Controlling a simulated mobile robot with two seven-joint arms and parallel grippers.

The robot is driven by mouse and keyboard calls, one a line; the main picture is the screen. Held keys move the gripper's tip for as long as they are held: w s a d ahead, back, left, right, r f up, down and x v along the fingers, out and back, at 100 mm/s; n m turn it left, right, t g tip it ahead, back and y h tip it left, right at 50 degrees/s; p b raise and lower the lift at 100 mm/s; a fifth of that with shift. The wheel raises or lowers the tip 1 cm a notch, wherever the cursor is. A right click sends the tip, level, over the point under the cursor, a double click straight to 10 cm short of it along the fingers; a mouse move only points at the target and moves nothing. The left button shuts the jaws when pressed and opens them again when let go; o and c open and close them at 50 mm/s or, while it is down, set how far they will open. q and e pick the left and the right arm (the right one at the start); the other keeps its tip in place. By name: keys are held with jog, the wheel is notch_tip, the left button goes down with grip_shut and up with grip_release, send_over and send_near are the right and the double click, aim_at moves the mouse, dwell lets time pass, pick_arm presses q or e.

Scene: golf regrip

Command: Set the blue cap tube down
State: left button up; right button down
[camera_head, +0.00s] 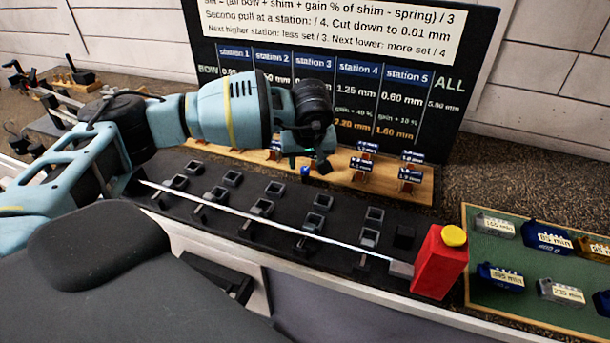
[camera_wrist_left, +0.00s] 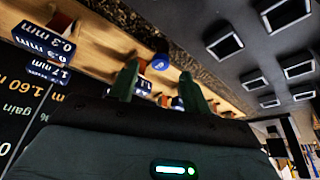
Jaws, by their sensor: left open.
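The blue cap (camera_head: 305,172) of a tube shows just below my left gripper (camera_head: 316,163), near the front edge of the wooden strip. It also shows in the left wrist view as a round blue top (camera_wrist_left: 160,62), between and just beyond the fingertips of my open left gripper (camera_wrist_left: 159,80). I see a gap on both sides of the cap. The tube's body is mostly hidden, so I cannot tell how it is seated. My right gripper is in neither view.
A wooden strip (camera_head: 425,191) carries several small labelled blocks in front of the station board (camera_head: 465,25). A black bench panel (camera_head: 235,217) has several square sockets and a long pale rod (camera_head: 290,229) across it. A red box (camera_head: 440,262) with a yellow top and a green tray (camera_head: 482,250) stand right.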

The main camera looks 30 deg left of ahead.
aim_at(305, 169)
pick_arm(q)
jog(key=x, duration=0.4)
jog(key=shift+a+f, duration=0.1)
jog(key=shift+f, duration=0.15)
grip_shut()
jog(key=shift+r, duration=5.05)
jog(key=s+d+f+m+h, duration=0.1)
jog(key=s+d+m, duration=0.1)
jog(key=s+d, duration=0.2)
jog(key=s+d+f+m+h, duration=0.1)
jog(key=s+d+m, duration=0.2)
jog(key=s+d, duration=0.2)
jog(key=s+d+f+m+t+h, duration=0.1)
jog(key=s+d+m, duration=0.2)
jog(key=s, duration=0.3)
jog(key=shift+d+f, duration=0.2)
jog(key=shift+d, duration=0.6)
